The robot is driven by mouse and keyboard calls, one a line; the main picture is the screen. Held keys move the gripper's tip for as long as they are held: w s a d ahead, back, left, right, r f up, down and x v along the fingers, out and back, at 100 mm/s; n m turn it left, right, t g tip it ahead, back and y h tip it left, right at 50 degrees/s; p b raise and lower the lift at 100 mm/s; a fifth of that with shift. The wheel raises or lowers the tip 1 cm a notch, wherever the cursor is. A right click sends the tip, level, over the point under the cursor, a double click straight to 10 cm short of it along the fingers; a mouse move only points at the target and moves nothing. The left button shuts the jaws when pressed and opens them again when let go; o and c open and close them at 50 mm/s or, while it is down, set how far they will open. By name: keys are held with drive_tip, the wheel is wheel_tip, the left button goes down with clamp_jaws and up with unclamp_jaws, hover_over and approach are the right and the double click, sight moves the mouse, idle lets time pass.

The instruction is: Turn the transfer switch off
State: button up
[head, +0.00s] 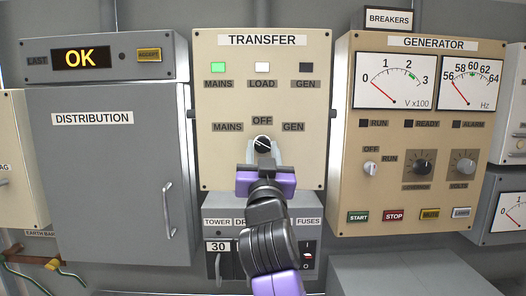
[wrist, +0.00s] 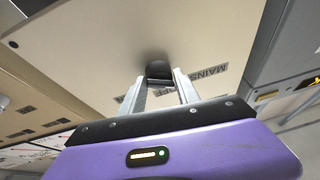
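The transfer switch is a round black knob (head: 262,143) with a pale pointer line, on the beige TRANSFER panel (head: 223,165). It sits below the OFF label, between MAINS and GEN. The pointer line is tilted and seems to lean up-left, towards MAINS. My gripper (head: 263,151) is at the knob from below, a finger on each side. In the wrist view the dark knob (wrist: 158,71) lies between the fingertips of my gripper (wrist: 160,80). Whether the fingers touch it is not clear. The green MAINS lamp (head: 218,67) and white LOAD lamp (head: 262,67) are lit; the GEN lamp (head: 306,67) is dark.
The GENERATOR panel (head: 343,200), with meters, knobs and buttons, stands to the right. The grey DISTRIBUTION cabinet (head: 105,185) with a handle is to the left. A grey fuse panel (head: 213,275) sits below, partly behind my arm.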

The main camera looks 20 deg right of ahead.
clamp_jaws()
drive_tip(key=shift+f, duration=0.1)
